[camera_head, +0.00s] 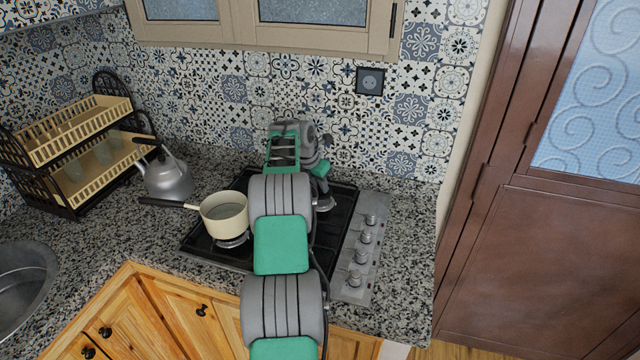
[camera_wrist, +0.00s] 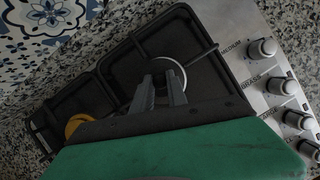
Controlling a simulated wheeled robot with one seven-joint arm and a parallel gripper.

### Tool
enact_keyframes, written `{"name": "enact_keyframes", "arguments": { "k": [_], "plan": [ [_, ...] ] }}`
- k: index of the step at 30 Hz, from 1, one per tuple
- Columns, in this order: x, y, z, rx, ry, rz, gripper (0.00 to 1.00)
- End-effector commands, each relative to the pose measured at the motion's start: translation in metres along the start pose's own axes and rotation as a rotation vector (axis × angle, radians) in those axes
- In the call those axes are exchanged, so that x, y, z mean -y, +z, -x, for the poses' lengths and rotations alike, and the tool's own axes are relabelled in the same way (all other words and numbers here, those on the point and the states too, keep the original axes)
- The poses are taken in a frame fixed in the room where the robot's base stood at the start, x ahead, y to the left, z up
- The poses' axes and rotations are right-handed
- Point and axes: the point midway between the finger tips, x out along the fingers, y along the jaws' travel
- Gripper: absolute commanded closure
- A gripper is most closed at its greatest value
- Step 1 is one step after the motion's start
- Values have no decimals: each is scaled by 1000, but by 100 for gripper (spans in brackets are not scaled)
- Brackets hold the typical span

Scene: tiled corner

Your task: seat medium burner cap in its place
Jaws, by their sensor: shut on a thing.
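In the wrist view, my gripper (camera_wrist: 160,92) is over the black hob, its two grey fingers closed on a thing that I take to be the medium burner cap. A round dark shape with a bright rim (camera_wrist: 183,70) shows at the fingertips, partly covered by them. I cannot tell how much of it is cap and how much is burner, or whether the cap touches the burner. The word MEDIUM is printed on the steel control panel (camera_wrist: 237,65) nearby. In the head view, my arm hides the fingertips and the cap; a grey burner part (camera_head: 325,204) shows beside it.
A cream saucepan (camera_head: 224,222) stands on the hob's left front burner. A kettle (camera_head: 168,180) and a dish rack (camera_head: 70,190) stand further left. Knobs (camera_head: 365,237) line the hob's right side. An orange-yellow round part (camera_wrist: 77,123) shows at the gripper's left.

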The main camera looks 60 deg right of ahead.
Motion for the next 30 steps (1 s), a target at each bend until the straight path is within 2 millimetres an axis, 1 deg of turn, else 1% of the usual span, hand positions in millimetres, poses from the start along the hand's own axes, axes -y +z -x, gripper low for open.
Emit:
{"name": "enact_keyframes", "arguments": {
  "k": [10, 21, 30],
  "plan": [
    [0, 0, 0, 0, 0, 0, 100],
    [0, -3, -7, 0, 1, 0, 100],
    [0, -3, -7, 0, 1, 0, 100]
  ]
}}
